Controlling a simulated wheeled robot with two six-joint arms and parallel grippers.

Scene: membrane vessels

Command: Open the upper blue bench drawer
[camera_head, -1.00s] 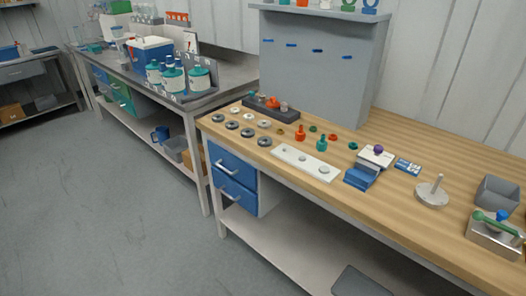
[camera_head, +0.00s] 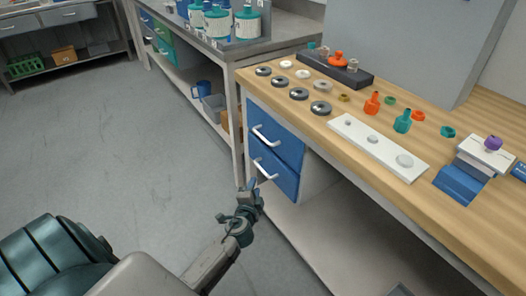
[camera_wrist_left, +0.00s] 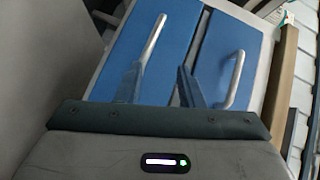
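The upper blue bench drawer (camera_head: 284,139) sits under the wooden bench top, its front flush and a white bar handle (camera_head: 264,136) across it. The lower blue drawer (camera_head: 283,177) is just below, also flush, with its own handle (camera_head: 264,170). My left gripper (camera_head: 249,190) is in front of and below the lower handle. In the left wrist view the upper drawer (camera_wrist_left: 216,45) is on the right, beside the wooden edge, and the lower drawer (camera_wrist_left: 182,42) is left of it. My left gripper (camera_wrist_left: 160,84) is open and empty there; the upper handle (camera_wrist_left: 236,82) lies right of both fingers. My right gripper is out of view.
The bench top (camera_head: 345,153) carries dark rings, a white plate (camera_head: 378,146), a dark block (camera_head: 335,69) and small orange and teal bottles. A lower shelf (camera_head: 330,225) runs beneath the drawers. A grey bench (camera_head: 270,48) stands behind. The floor at left is clear.

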